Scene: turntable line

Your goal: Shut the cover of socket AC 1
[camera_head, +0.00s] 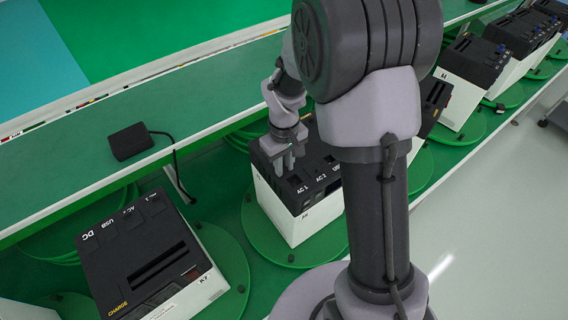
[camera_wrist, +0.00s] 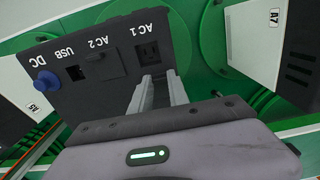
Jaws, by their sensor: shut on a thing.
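The dark-topped power unit (camera_head: 324,190) stands on a round green turntable in the head view. Its top fills the upper left of the wrist view. Socket AC 1 (camera_wrist: 149,53) is uncovered, with its outlet holes showing under the label. My gripper (camera_wrist: 159,77) is at the near edge of AC 1, its two fingers pointing at it. A narrow gap shows between the fingers; they are shut on the AC 1 cover, which is mostly hidden there. In the head view my gripper (camera_head: 289,163) is low over the unit's top.
On the same unit, AC 2 (camera_wrist: 103,65) has a flat dark cover down, USB (camera_wrist: 76,73) looks open, and a blue plug (camera_wrist: 46,82) sits at DC. Unit A7 (camera_head: 152,258) stands nearby on the left. A black box (camera_head: 130,142) lies on the green ledge.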

